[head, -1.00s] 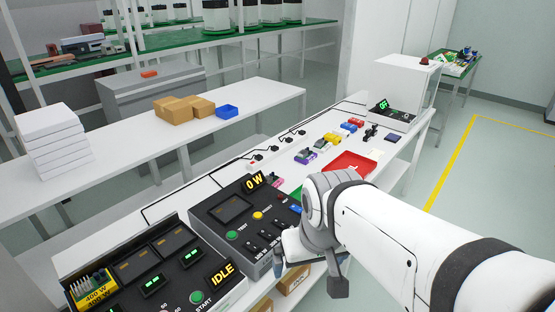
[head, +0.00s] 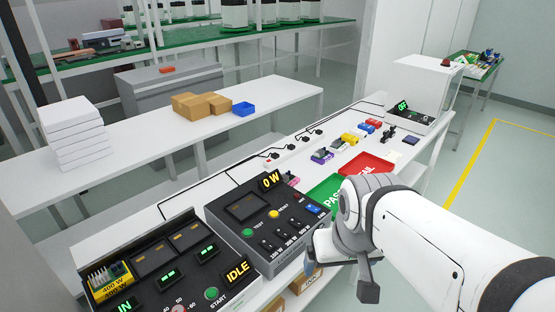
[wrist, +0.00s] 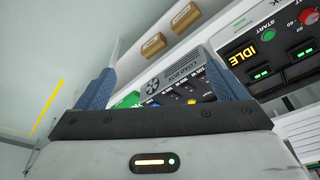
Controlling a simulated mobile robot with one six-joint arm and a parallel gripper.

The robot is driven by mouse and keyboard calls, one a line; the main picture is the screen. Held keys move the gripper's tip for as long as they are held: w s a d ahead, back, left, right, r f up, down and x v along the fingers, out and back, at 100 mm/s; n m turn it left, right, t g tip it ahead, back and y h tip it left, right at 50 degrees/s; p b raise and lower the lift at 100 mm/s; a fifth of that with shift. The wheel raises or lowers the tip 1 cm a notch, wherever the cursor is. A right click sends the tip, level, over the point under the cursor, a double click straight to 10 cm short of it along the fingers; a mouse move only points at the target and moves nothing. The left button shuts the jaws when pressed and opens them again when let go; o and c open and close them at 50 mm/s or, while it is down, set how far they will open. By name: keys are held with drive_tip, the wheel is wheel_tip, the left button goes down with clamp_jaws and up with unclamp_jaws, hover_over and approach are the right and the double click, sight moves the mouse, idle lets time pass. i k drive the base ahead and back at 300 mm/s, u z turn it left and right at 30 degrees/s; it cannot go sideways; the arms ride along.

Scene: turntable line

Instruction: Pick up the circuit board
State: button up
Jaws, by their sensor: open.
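No circuit board can be made out with certainty. A small dark flat piece (head: 411,141) lies at the far right of the white workbench, too small to identify. A yellow-and-green 400 W block (head: 112,277) with pins sits on the left black console. My gripper (head: 338,262) hangs at the front edge of the bench, right of the load box (head: 250,221), with its fingers partly hidden by the wrist in the head view. In the wrist view my gripper (wrist: 166,48) has its two blue fingers wide apart and nothing between them.
A green PASS tray (head: 323,190) and a red FAIL tray (head: 362,169) lie just beyond my arm. Several small coloured parts stand behind them. A white box machine (head: 420,88) stands at the bench's far end. Cartons (wrist: 187,15) rest on the lower shelf. Floor at right is clear.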

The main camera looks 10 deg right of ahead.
sight(291, 179)
drive_tip(key=z, duration=2.65)
drive_tip(key=i, duration=1.6)
drive_tip(key=u, duration=3.4)
drive_tip(key=i, duration=0.7)
drive_tip(key=z, duration=0.05)
